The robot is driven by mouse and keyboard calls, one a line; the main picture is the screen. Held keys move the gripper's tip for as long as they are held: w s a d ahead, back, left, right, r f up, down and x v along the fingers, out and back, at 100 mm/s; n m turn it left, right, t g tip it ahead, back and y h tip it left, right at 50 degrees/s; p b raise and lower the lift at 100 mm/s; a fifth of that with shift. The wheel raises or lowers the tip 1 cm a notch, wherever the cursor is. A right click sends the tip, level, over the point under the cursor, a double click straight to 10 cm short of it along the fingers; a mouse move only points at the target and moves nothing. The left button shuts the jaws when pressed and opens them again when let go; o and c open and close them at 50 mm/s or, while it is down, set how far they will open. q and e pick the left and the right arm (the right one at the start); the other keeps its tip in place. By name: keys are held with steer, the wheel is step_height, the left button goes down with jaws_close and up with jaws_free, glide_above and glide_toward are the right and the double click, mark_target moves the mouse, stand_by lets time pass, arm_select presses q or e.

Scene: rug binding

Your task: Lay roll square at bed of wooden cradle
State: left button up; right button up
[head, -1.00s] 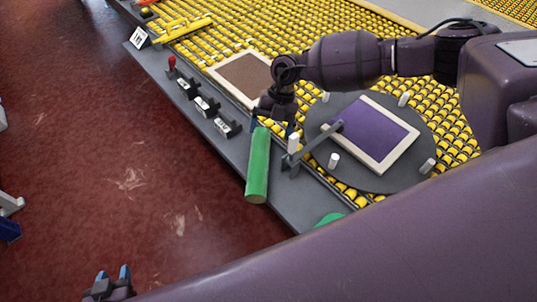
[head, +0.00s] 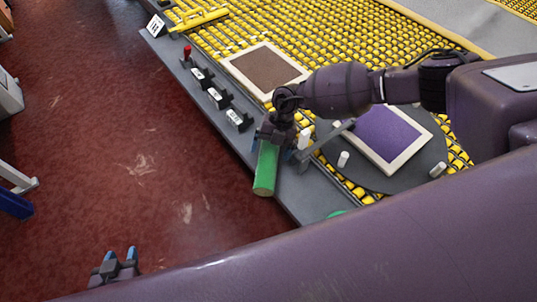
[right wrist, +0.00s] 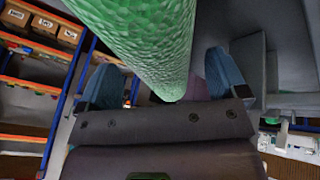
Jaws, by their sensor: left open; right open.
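The green roll (head: 266,170) sits at the near edge of the grey conveyor border, its near end by the floor side. My right gripper (head: 276,138) is over the far end of the roll. In the right wrist view the roll (right wrist: 150,40) runs between the two blue fingers (right wrist: 168,85), which stand apart on either side of it. My left gripper (head: 120,262) is open and empty over the red floor at lower left. I cannot make out a wooden cradle in either view.
A grey turntable (head: 420,172) carries a purple rug (head: 385,132) in a cream frame, with white pegs around it. A brown framed rug (head: 265,68) lies on yellow rollers. Several labelled black blocks (head: 217,98) and a red-topped lever (head: 187,54) line the edge.

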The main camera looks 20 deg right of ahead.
steer(key=shift+x, duration=0.75)
steer(key=shift+d, duration=0.1)
steer(key=shift+c, duration=0.3)
steer(key=c, duration=1.1)
